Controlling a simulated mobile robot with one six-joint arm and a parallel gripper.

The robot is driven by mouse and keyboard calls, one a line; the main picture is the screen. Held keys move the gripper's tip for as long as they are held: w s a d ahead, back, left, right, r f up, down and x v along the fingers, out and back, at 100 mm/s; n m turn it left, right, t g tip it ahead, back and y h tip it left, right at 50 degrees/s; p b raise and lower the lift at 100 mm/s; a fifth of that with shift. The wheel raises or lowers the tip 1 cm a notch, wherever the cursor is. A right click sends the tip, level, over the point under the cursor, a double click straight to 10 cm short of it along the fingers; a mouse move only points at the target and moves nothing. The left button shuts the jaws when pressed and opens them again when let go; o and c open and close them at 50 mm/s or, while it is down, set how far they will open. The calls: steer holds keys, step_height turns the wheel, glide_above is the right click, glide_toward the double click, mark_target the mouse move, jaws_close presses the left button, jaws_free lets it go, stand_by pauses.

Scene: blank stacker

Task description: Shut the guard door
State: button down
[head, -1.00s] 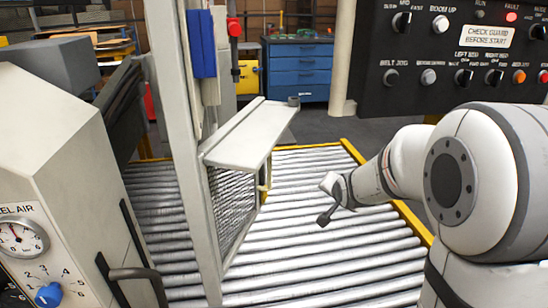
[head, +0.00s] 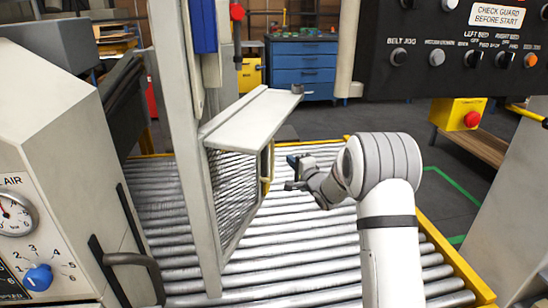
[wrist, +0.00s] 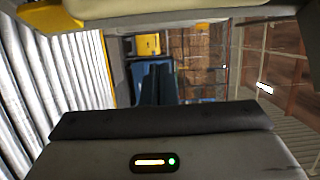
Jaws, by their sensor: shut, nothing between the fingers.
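The guard door (head: 232,190) is a mesh panel in a pale frame with a wide pale top ledge (head: 250,115). It stands open, swung out from its post over the rollers. A yellow handle (head: 267,165) is on its free edge. My gripper (head: 291,173) is shut and empty, just right of the handle; a small gap seems to show between them. In the wrist view, my gripper's dark fingers (wrist: 155,85) point away from the camera. A pale bar crosses the top of that view; I cannot tell which part it is.
Roller conveyor (head: 300,250) lies under the door and my arm, with a yellow side rail (head: 455,260) at right. A control panel (head: 450,50) hangs at upper right. A cabinet with a gauge (head: 70,170) stands at left. A blue drawer unit (head: 303,68) is behind.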

steer(key=w+a+b, duration=0.2)
steer(key=w+a, duration=0.3)
steer(key=a, duration=0.1)
steer(key=shift+w, duration=0.1)
